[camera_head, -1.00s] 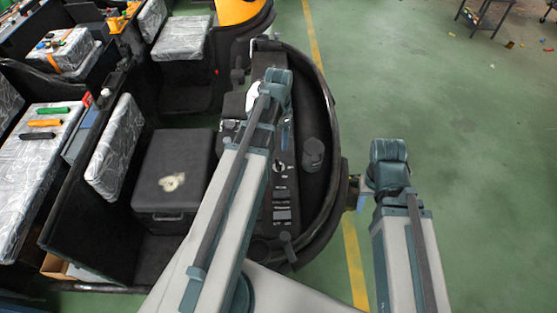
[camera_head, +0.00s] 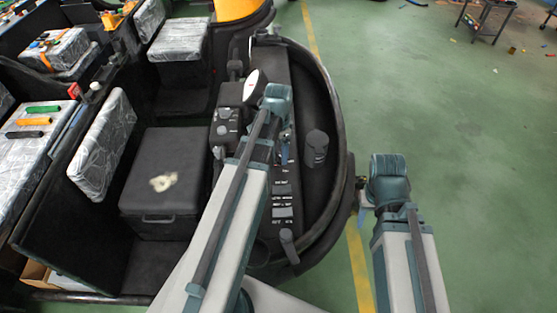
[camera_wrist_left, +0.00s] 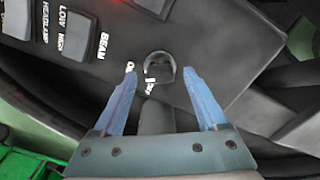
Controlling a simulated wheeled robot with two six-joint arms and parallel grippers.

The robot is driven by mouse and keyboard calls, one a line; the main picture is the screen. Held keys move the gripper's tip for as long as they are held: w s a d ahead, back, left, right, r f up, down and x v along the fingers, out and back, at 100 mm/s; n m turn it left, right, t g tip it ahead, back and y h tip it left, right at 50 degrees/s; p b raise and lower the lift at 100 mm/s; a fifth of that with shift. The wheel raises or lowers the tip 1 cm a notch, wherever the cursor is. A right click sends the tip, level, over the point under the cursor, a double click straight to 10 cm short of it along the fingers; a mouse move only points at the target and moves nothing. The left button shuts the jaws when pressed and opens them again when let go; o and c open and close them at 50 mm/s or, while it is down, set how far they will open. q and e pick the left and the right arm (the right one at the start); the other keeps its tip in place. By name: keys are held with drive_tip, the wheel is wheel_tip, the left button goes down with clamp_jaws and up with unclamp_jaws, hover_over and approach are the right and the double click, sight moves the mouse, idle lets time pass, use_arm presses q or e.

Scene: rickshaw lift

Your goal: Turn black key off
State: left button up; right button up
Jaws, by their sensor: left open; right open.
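The key switch (camera_wrist_left: 158,66) is a round silver-rimmed fitting with a dark centre on the black dashboard, with white lettering beside it. In the left wrist view it lies just beyond and between the fingertips of my left gripper (camera_wrist_left: 162,78). The gripper is open, its two blue fingers spread. A dark rounded piece (camera_wrist_left: 156,117) shows between the fingers; I cannot tell whether it belongs to the black key. In the head view my left gripper (camera_head: 285,145) reaches down to the dashboard (camera_head: 283,175) and hides the switch. My right gripper (camera_head: 362,212) is at the vehicle's right side, mostly hidden.
Rocker switches (camera_head: 282,200) sit below the key area. A dark upright cylinder (camera_head: 316,148) stands to its right and a white-faced gauge (camera_head: 252,86) above left. A black box (camera_head: 165,215) lies left.

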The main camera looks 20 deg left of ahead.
use_arm(q)
drive_tip(key=shift+f, duration=0.6)
use_arm(e)
drive_tip(key=shift+f, duration=0.6)
use_arm(q)
drive_tip(key=shift+r, duration=0.1)
clamp_jaws()
drive_tip(key=n, duration=0.5)
drive_tip(key=shift+n, duration=0.4)
drive_tip(key=n, duration=0.5)
drive_tip(key=shift+n, duration=0.7)
